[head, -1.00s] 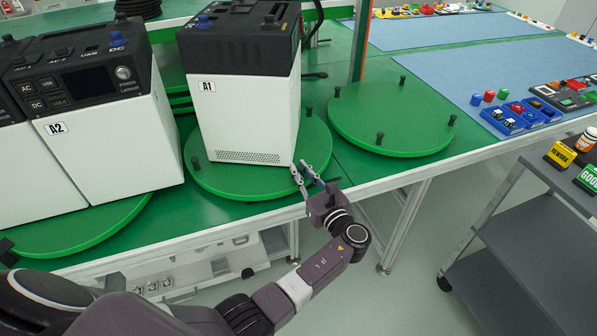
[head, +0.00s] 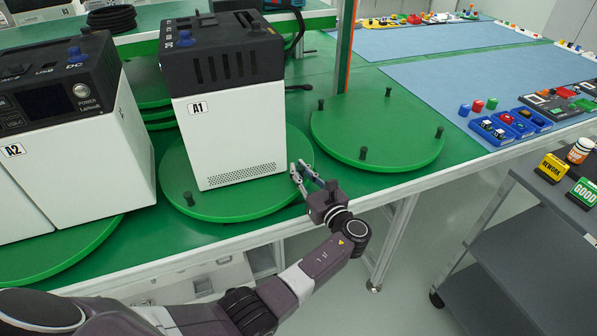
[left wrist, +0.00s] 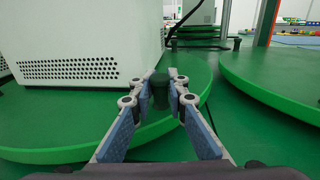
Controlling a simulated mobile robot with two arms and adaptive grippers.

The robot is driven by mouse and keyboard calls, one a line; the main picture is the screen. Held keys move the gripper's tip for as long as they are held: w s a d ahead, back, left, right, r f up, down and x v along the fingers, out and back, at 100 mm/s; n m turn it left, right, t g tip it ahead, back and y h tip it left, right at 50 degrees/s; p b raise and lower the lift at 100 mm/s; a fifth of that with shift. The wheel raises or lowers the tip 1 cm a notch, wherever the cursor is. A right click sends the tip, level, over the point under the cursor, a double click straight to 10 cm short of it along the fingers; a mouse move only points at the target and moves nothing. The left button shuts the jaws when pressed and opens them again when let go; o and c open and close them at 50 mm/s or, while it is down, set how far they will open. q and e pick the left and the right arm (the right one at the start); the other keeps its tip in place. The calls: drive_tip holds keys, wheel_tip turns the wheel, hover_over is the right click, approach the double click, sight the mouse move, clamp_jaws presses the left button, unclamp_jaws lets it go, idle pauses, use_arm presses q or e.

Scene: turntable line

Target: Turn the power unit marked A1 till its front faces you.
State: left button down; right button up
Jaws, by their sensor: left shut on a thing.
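The power unit marked A1 (head: 235,140) stands upright on a round green turntable (head: 225,206). It has a white body and a black top. A white side with the A1 label and a perforated vent faces me; no screen shows on it. My left gripper (head: 310,178) is at the right near rim of this turntable, beside the unit. In the left wrist view its fingers (left wrist: 159,92) are closed around a dark upright peg (left wrist: 160,88) on the rim. Another peg (head: 188,198) stands at the near left rim. My right gripper is not in view.
Power unit A2 (head: 90,170) stands close on the left on its own turntable. An empty turntable (head: 375,135) with several pegs is at the right. Blue mats with small parts lie beyond. A grey cart (head: 545,235) stands at the right.

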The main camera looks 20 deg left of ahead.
use_arm(q)
drive_tip(key=shift+d, duration=0.25)
drive_tip(key=c, duration=1.9)
unclamp_jaws()
drive_tip(key=shift+d, duration=0.15)
drive_tip(key=shift+a+r, duration=0.2)
wheel_tip(320, 180, up, 10)
drive_tip(key=shift+d+f, duration=0.1)
drive_tip(key=shift+f, duration=0.1)
